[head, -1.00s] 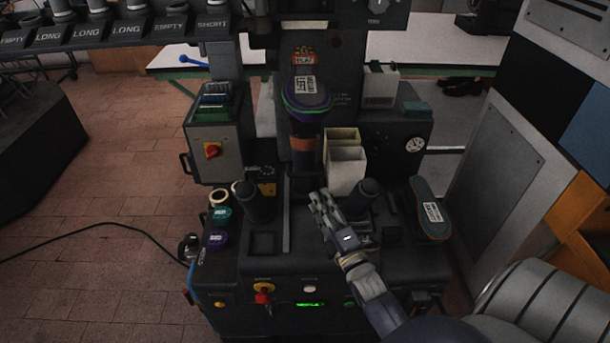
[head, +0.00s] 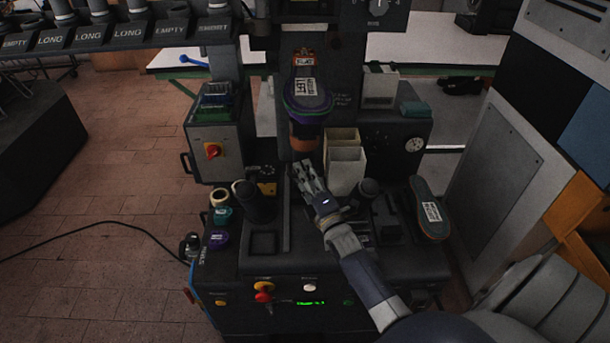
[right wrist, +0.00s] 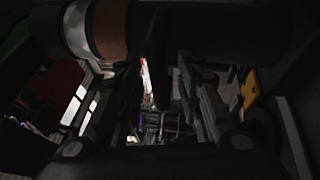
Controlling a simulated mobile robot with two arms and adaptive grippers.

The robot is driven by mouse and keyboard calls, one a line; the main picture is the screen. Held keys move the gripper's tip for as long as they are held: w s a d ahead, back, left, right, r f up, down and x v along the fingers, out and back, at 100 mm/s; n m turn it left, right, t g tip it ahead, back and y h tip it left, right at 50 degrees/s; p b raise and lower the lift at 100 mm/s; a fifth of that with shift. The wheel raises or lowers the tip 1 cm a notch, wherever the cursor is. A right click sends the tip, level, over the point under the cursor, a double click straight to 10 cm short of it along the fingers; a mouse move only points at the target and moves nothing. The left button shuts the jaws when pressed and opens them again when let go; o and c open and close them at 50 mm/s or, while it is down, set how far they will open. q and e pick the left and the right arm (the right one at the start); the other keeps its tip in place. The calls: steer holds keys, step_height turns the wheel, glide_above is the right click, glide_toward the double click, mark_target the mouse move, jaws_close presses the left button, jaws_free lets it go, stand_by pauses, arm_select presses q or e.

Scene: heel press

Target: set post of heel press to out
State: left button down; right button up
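The heel press (head: 350,258) is a dark machine in the middle of the head view. A post with a brown-orange band (head: 303,145) stands at its centre, under a dark shoe (head: 307,98) with a purple-green rim and a white label. My right gripper (head: 302,168) is just below and in front of the band, its fingers pointing away from me. In the right wrist view the brown band (right wrist: 111,28) shows at the upper left, and the two dark fingers (right wrist: 163,85) stand apart with nothing seen between them. Contact with the post cannot be told. My left gripper is out of view.
Two dark knobbed handles, left (head: 255,200) and right (head: 365,200), rise from the deck. Cream bins (head: 345,165) stand close right of my right gripper. Another labelled shoe (head: 430,210) lies on the right. A control box (head: 212,145) with a red knob is at left.

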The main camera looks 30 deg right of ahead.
steer(key=shift+c, duration=0.5)
jaws_close()
steer(key=shift+s, duration=0.1)
